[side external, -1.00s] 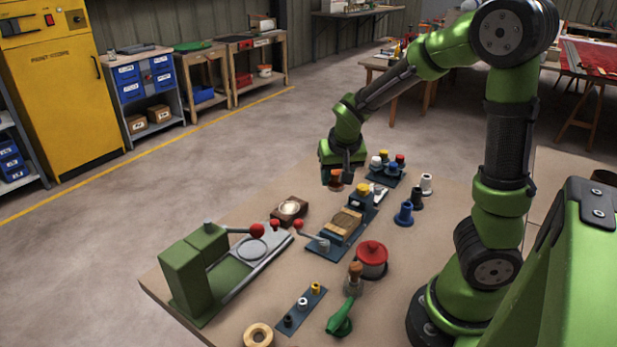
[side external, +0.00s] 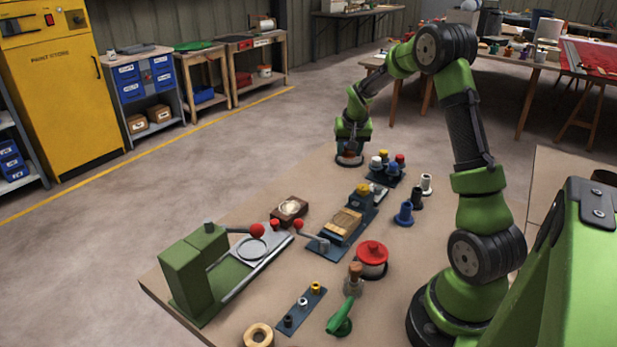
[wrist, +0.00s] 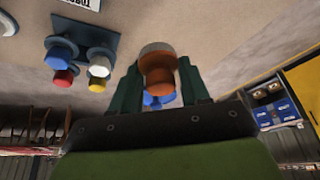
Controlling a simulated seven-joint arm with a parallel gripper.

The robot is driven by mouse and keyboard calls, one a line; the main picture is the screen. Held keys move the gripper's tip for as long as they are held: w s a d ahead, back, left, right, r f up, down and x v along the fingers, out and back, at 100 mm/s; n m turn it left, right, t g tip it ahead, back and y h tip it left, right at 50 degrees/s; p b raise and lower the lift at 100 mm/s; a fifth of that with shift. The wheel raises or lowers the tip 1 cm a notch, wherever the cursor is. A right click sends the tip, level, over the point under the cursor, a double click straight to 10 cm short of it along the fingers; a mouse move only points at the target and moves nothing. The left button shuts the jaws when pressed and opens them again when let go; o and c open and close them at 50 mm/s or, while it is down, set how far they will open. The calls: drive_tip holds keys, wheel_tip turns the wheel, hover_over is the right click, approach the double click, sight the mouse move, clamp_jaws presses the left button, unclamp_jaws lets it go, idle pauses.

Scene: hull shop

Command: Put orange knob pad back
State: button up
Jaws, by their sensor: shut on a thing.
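My gripper (side external: 350,143) is shut on the orange knob pad. The pad has an orange knob (wrist: 157,72) and a pale round disc (wrist: 156,49), seen between the fingers (wrist: 158,85) in the wrist view. In the side view the orange knob pad (side external: 349,159) hangs by the table's far end, left of the dark blue rack plate; I cannot tell its exact height. The rack plate (wrist: 88,33) carries pads with blue (wrist: 60,52), white (wrist: 100,69), red (wrist: 63,78) and yellow (wrist: 97,87) knobs. They also show in the side view (side external: 388,161).
A blue fixture with a wooden block (side external: 344,222) stands nearer on the table. Blue, black and white spools (side external: 404,214) stand right of it.

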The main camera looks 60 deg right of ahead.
drive_tip(key=r+n, duration=0.1)
drive_tip(key=r, duration=0.1)
hover_over(334, 176)
drive_tip(key=shift+n+t, duration=0.3)
drive_tip(key=f, duration=0.3)
drive_tip(key=s+a+f, duration=0.1)
drive_tip(key=f, duration=0.1)
drive_tip(key=shift+f, duration=2.6)
drive_tip(key=shift+f, duration=0.1)
drive_tip(key=o, duration=1)
drive_tip(key=shift+f, duration=0.1)
